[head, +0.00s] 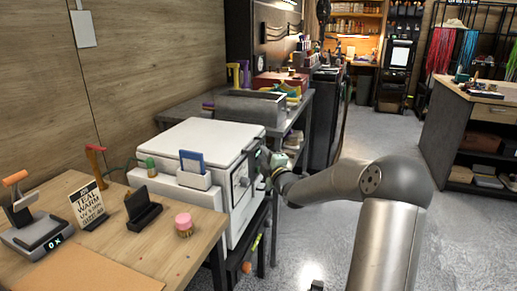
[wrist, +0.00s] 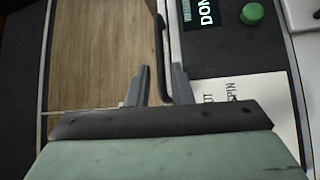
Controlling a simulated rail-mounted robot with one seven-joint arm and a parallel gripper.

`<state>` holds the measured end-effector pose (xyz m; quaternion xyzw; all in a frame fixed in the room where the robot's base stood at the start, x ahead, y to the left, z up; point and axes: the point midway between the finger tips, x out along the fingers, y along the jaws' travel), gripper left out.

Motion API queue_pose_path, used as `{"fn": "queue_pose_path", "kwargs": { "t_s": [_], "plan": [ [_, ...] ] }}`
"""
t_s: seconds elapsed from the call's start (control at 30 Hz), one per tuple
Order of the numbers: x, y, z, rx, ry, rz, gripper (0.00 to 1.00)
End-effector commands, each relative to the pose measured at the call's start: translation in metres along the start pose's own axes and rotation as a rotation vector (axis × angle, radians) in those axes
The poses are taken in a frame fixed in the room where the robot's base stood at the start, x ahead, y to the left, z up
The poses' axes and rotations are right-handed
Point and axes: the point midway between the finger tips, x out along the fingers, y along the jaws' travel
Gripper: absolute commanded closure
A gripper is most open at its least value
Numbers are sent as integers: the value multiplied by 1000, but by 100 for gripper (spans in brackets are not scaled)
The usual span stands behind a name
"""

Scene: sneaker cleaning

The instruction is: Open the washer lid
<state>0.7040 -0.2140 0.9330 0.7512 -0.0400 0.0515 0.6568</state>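The white boxy washer (head: 236,200) stands beside the wooden table in the head view. Its flat white lid (head: 208,138) looks shut. My gripper (head: 265,165) is at the washer's front side; its fingertips are hard to make out there. In the wrist view, my gripper (wrist: 160,70) has its two grey fingers apart. A dark bar handle (wrist: 160,45) runs between them, nearer the right finger. I cannot tell whether a finger touches it. A green button (wrist: 252,13) and a dark display reading "DON" (wrist: 204,12) lie to the right of the handle.
A small white holder with a blue card (head: 193,172) and a green-capped bottle (head: 151,167) stand along the washer's left side. A pink-lidded jar (head: 184,225), a black stand (head: 142,210) and a sign (head: 88,205) are on the table (head: 150,255). Open floor (head: 310,225) lies to the right.

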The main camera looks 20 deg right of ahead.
Motion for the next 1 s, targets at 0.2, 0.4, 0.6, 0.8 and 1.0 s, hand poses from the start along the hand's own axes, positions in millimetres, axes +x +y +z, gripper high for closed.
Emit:
{"fn": "queue_pose_path", "kwargs": {
  "t_s": [0.2, 0.4, 0.6, 0.8, 1.0],
  "plan": [
    [35, 0, 0, 2, 0, 0, 80],
    [48, -1, 0, 1, 0, -1, 80],
    [49, 0, 0, 0, 0, -1, 80],
    [49, 0, 0, 0, 0, -1, 100],
    [49, 4, 2, -5, -3, -4, 100]
  ]
}}
